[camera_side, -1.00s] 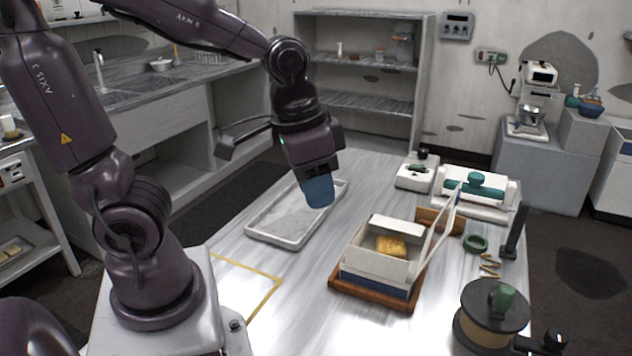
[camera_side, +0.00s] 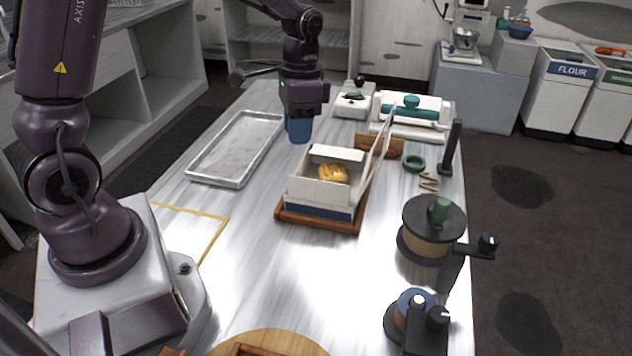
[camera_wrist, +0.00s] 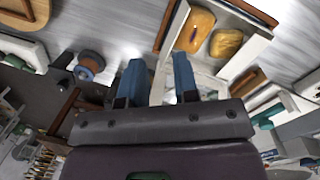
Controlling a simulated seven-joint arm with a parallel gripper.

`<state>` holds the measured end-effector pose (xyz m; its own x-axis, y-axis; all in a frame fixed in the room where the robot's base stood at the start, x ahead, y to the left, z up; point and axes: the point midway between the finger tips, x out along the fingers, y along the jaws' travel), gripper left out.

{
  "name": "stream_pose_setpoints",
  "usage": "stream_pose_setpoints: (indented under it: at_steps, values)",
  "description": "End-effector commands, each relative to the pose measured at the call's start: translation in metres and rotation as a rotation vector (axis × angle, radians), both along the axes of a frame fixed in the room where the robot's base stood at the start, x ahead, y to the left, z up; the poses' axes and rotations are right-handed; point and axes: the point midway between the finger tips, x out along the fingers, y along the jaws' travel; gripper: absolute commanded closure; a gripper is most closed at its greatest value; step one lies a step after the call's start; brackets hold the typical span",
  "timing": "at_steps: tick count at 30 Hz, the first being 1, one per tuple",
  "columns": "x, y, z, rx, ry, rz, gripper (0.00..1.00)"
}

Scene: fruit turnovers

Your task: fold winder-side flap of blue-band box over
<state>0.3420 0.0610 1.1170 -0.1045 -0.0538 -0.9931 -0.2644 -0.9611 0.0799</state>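The white box with a blue band (camera_side: 320,194) sits on a brown wooden base (camera_side: 318,223) mid-table. A golden turnover (camera_side: 333,173) shows inside; the wrist view shows two, a left one (camera_wrist: 195,30) and a right one (camera_wrist: 226,43). A white panel (camera_side: 340,154) stands at the box's far side, and a tall thin lid panel (camera_side: 380,140) stands raised at its right. My gripper (camera_side: 299,132) is just beyond the box, to its upper left. In the wrist view its blue fingers (camera_wrist: 160,80) are apart and empty. The winder (camera_side: 433,228), with a green knob, stands to the right.
A pale tray (camera_side: 203,179) lies left of the box. A blue spool (camera_side: 402,305) is at the front. The table front of the box is clear.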

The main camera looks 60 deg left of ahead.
Motion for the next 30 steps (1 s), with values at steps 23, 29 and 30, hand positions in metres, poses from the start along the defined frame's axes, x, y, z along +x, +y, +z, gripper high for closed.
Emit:
stream_pose_setpoints:
  at_steps: [23,29,30]
  values:
    - [0.044,0.0,-0.063,-0.119,-0.027,-0.512,0.72]
    - [0.04,-0.004,-0.104,-0.119,-0.028,-0.51,0.72]
    - [0.039,-0.005,-0.111,-0.118,-0.03,-0.51,0.72]
